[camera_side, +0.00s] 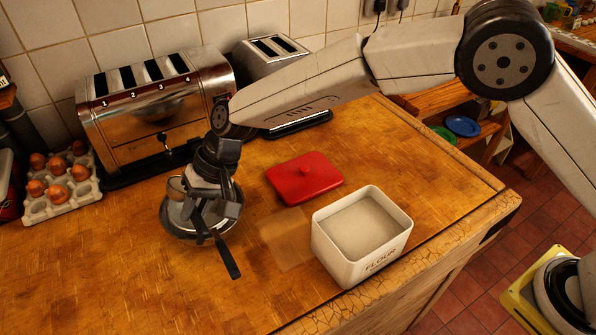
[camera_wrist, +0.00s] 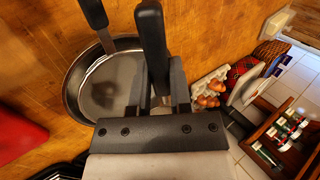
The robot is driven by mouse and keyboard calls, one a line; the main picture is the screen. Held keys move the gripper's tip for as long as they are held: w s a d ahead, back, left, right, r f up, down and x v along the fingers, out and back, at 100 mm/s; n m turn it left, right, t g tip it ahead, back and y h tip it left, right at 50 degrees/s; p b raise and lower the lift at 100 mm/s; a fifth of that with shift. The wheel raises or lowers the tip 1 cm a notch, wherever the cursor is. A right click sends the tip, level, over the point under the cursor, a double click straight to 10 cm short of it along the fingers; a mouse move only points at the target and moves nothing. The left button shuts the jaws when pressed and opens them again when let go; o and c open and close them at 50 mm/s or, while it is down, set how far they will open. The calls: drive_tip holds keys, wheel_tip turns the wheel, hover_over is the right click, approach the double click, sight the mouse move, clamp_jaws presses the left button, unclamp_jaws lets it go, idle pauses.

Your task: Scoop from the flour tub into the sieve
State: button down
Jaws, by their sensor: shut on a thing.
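The white flour tub (camera_side: 361,232) stands uncovered near the counter's right edge, with pale flour inside. The round metal sieve (camera_side: 180,232) sits on the counter to its left, its black handle (camera_side: 229,259) pointing toward the front. In the wrist view the sieve (camera_wrist: 112,85) shows a grey, seemingly empty inside. My gripper (camera_side: 213,203) is directly above the sieve, shut on a black handle (camera_wrist: 152,40), which seems to be the scoop's. A small brownish-grey cup shape (camera_side: 176,186) beside my fingers may be the scoop's bowl; its contents cannot be told.
A red lid (camera_side: 305,177) lies behind the tub. A chrome toaster (camera_side: 160,105) and a second toaster (camera_side: 268,55) stand along the tiled wall. An egg tray (camera_side: 62,190) is at the left. The counter's front left is clear.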

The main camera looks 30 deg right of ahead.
drive_tip(key=shift+d+r+y, duration=0.15)
drive_tip(key=shift+d+y, duration=0.05)
drive_tip(key=shift+y, duration=0.9)
drive_tip(key=shift+d+r+y, duration=0.1)
drive_tip(key=shift+d+y, duration=0.05)
drive_tip(key=shift+y, duration=0.65)
drive_tip(key=shift+d+y, duration=0.1)
drive_tip(key=shift+y, duration=0.3)
drive_tip(key=shift+w+d+r+y, duration=0.1)
drive_tip(key=shift+d+r+y, duration=0.1)
drive_tip(key=shift+y, duration=0.7)
drive_tip(key=shift+d+r+y, duration=0.1)
drive_tip(key=shift+d+y, duration=0.1)
drive_tip(key=shift+y, duration=1)
drive_tip(key=shift+d+y, duration=0.2)
drive_tip(key=shift+y, duration=0.5)
